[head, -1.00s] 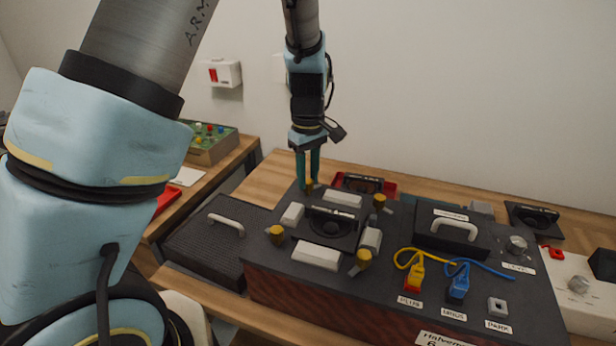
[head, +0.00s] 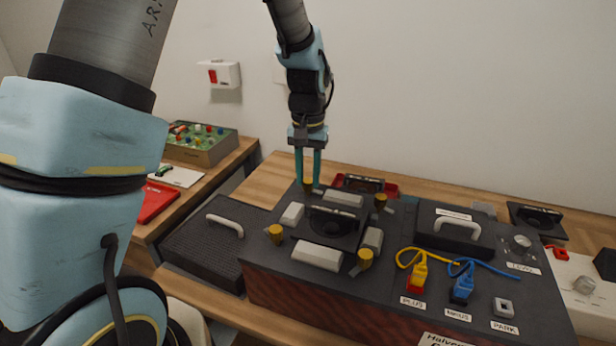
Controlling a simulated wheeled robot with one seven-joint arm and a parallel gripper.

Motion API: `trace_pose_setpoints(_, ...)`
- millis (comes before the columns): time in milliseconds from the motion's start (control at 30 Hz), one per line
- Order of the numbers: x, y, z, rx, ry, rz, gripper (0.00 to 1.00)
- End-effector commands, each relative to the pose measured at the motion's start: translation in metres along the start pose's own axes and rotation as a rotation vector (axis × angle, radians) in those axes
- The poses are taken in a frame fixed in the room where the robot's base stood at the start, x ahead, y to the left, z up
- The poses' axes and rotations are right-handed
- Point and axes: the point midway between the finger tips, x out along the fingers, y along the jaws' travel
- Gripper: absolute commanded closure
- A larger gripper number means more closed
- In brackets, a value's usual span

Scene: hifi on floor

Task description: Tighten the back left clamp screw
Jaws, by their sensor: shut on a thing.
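The back left clamp screw (head: 308,187) is a small brass-coloured knob at the back left of the square black speaker unit (head: 335,223). My gripper (head: 308,182) points straight down with its teal fingers shut on this screw, which is partly hidden between the tips. Three similar brass screws stand at the other corners: back right (head: 380,201), front left (head: 275,233) and front right (head: 364,258). Pale blocks (head: 318,254) lie along the sides of the unit. All of this sits on the dark top of a wooden-sided box (head: 400,290).
Yellow (head: 417,273) and blue (head: 462,286) plugs with cables stand on the box's right part, near a handled black lid (head: 456,232). A red tray (head: 388,188) lies behind. A dark handled case (head: 215,245) is at left. A box of coloured pieces (head: 203,140) stands further back.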

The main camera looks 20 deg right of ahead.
Motion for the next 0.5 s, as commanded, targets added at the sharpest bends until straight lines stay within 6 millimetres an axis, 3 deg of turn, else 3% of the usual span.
trace_pose_setpoints(500,-0.0007,-0.0002,-0.0001,0.471,0.000,0.001,1.00)
